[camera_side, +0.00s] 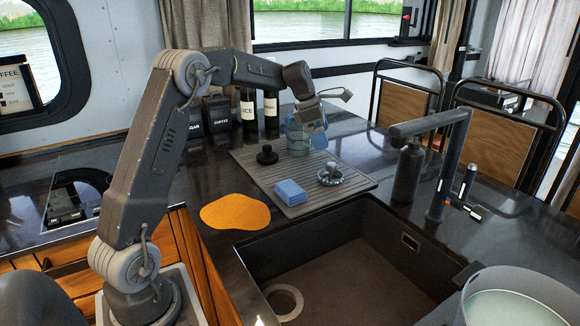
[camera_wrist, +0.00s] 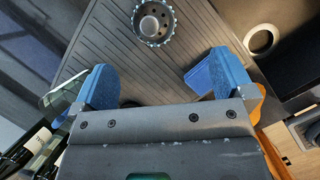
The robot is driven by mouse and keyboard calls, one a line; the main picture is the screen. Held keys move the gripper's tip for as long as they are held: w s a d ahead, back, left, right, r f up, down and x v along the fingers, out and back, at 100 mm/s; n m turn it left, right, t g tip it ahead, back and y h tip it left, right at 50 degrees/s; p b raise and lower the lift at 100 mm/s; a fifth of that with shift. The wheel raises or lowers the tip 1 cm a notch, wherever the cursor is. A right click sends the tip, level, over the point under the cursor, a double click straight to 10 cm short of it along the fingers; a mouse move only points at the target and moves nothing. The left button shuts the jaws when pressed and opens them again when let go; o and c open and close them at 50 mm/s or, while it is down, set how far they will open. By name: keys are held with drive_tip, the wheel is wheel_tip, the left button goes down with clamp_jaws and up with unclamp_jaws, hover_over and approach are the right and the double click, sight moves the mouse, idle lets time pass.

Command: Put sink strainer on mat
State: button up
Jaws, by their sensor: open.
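The sink strainer (camera_side: 331,174) is a round metal cup with a beaded rim and a knob. It sits on the right part of the grey ribbed mat (camera_side: 245,157), and in the wrist view (camera_wrist: 153,22) it is at the top, beyond the fingertips. A flat orange mat or cloth (camera_side: 235,212) lies on the counter left of the sink; its edge shows at the right of the wrist view (camera_wrist: 262,108). My gripper (camera_side: 311,126) is above the back of the ribbed mat, apart from the strainer. Its blue fingers (camera_wrist: 158,80) are open with nothing between them.
A blue sponge (camera_side: 290,192), a black knobbed plug (camera_side: 267,155) and a clear glass container (camera_side: 297,138) are on the ribbed mat. Bottles (camera_side: 248,112) stand behind. The open sink (camera_side: 350,265), tap (camera_side: 445,165) and dark soap bottle (camera_side: 407,175) lie in front and right.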

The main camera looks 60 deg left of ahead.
drive_tip(key=s+d+r+m+y, duration=0.1)
drive_tip(key=s+d+r+m, duration=0.5)
drive_tip(key=s+d+m, duration=0.3)
drive_tip(key=s+d+f+m, duration=0.1)
drive_tip(key=s+d+m, duration=0.3)
drive_tip(key=s+m, duration=0.2)
drive_tip(key=s+d+f+m+t, duration=0.1)
drive_tip(key=s+d+m, duration=0.4)
drive_tip(key=s+m, duration=0.2)
drive_tip(key=s+d+f+m+y, duration=0.1)
drive_tip(key=s+d+m, duration=0.3)
drive_tip(key=s, duration=0.5)
drive_tip(key=m, duration=0.2)
drive_tip(key=shift+s+d+f+m+t, duration=0.15)
drive_tip(key=shift+s+d+m+t, duration=0.15)
drive_tip(key=shift+d+t, duration=0.1)
